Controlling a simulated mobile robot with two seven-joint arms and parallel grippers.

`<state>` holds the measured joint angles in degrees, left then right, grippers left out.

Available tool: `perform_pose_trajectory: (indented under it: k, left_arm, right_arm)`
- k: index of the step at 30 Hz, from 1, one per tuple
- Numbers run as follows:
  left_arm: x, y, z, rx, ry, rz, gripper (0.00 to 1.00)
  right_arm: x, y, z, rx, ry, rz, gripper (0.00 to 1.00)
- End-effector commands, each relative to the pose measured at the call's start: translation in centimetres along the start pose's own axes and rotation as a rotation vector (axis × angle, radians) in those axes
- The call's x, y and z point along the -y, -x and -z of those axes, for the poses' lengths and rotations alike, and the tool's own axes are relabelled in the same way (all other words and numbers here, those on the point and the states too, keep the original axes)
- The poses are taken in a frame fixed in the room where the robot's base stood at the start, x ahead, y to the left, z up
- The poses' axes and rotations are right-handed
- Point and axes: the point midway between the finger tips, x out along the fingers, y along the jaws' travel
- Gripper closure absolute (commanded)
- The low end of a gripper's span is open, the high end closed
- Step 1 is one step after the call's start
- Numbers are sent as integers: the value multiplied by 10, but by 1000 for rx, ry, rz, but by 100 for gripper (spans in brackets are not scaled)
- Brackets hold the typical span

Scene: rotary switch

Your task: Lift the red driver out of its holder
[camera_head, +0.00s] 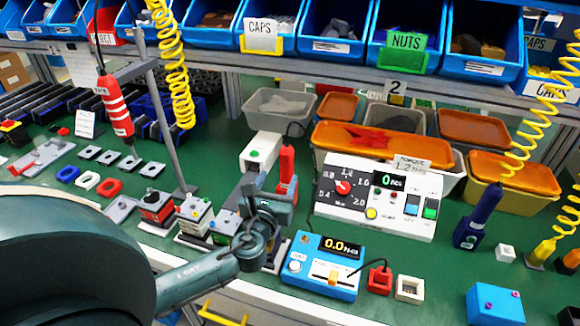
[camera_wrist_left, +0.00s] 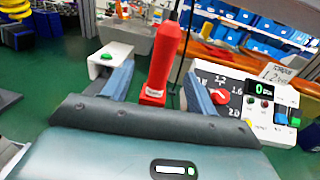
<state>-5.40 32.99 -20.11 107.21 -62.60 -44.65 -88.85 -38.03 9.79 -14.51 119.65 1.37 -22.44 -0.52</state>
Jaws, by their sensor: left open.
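The red driver (camera_head: 286,165) stands upright in its small red holder (camera_head: 287,187) near the middle of the bench. In the left wrist view the driver (camera_wrist_left: 163,55) rises between the fingers, with the holder (camera_wrist_left: 152,97) at its foot. My left gripper (camera_head: 270,192) reaches in from the left, low in front of the driver. In the left wrist view its two blue-grey fingers (camera_wrist_left: 158,86) are open, one on each side of the driver, with gaps showing. Whether the driver is fully between the fingertips in depth is hard to tell. My right gripper is not in view.
A white box with a green button (camera_head: 261,153) stands just left of the driver. The white torque panel (camera_head: 376,198) is close on the right, and a blue meter (camera_head: 325,264) sits in front. A blue driver (camera_head: 484,215) stands farther right. Parts bins (camera_head: 350,105) line the back.

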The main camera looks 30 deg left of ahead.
Motion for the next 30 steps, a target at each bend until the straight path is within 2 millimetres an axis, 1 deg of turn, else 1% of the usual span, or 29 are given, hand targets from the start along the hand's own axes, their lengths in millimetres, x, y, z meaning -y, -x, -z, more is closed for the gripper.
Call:
perform_pose_trajectory:
  k: [1, 3, 6, 11, 13, 18, 21, 24, 30]
  left_arm:
    - [0, -12, -1, 2, 1, 0, 42]
    - [0, -24, -1, 1, 2, -1, 42]
    - [1, -37, 0, 0, 2, 0, 42]
    - [1, -46, 0, -1, 4, 1, 42]
    - [2, -53, 1, -2, 4, 1, 42]
    - [5, -80, 2, 0, 4, -1, 42]
    - [5, -91, 3, -2, 4, 0, 42]
    - [5, -96, 4, -2, 4, 1, 42]
    - [5, -96, 4, -3, 4, 1, 42]
  right_arm:
    - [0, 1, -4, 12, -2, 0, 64]
    - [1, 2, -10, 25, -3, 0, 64]
    - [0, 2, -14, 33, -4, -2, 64]
    - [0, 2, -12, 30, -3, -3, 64]
    - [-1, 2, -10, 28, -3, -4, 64]
    - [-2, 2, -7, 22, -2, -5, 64]
    - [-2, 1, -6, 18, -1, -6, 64]
    - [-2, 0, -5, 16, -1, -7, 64]
    - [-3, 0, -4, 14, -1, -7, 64]
